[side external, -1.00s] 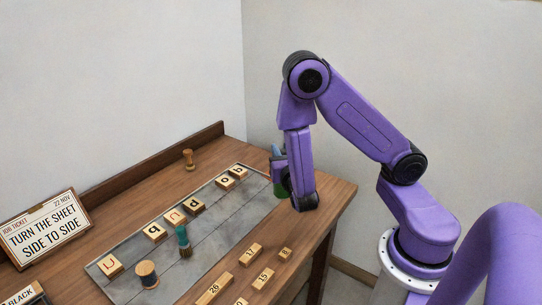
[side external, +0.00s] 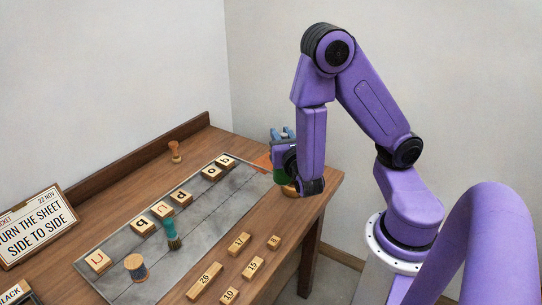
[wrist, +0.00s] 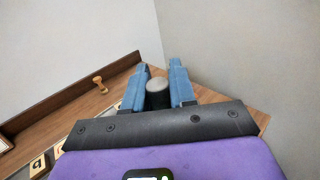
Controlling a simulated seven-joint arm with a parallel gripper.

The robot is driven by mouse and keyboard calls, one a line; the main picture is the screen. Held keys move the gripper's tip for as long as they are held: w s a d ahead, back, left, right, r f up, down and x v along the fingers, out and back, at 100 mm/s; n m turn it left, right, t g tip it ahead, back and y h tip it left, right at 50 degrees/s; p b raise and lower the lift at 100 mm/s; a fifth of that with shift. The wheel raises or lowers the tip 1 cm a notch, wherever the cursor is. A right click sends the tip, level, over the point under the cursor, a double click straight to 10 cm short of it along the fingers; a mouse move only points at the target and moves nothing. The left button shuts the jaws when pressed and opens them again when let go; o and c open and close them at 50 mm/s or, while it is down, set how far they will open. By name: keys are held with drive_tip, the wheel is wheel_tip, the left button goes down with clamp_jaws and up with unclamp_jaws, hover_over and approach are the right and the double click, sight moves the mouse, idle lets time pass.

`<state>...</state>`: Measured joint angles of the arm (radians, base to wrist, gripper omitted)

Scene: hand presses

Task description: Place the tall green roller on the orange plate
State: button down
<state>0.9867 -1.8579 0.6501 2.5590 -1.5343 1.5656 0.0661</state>
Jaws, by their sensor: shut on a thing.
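My gripper (side external: 282,136) is at the far right end of the table, partly hidden behind my own wrist. In the wrist view its two blue fingers (wrist: 160,78) are closed on the sides of the tall green roller, whose pale round top and dark side (wrist: 158,92) show between them. In the side view a green part of the roller (side external: 279,178) shows below the fingers. The orange plate (side external: 262,161) shows as a small strip just left of the gripper, mostly hidden. I cannot tell whether the roller touches it.
A grey slab (side external: 205,215) with several letter blocks, a teal-handled brush (side external: 172,235) and a spool-like roller (side external: 135,268) lies left of the gripper. Numbered blocks (side external: 238,243) lie in front. A tan round thing (side external: 290,190) shows under my wrist.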

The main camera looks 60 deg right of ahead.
drive_tip(key=w+d, duration=0.3)
drive_tip(key=d, duration=0.3)
drive_tip(key=w+d, duration=0.3)
drive_tip(key=d, duration=0.4)
drive_tip(key=w+d+f, duration=0.3)
drive_tip(key=w+f, duration=0.3)
drive_tip(key=w+d+f, duration=0.3)
drive_tip(key=w+f, duration=0.3)
drive_tip(key=shift+d+m+g+h, duration=0.3)
drive_tip(key=shift+h, duration=0.1)
drive_tip(key=shift+w+f, duration=0.1)
drive_tip(key=shift+f, duration=0.05)
drive_tip(key=c, duration=0.9)
unclamp_jaws()
drive_tip(key=shift+f, duration=0.15)
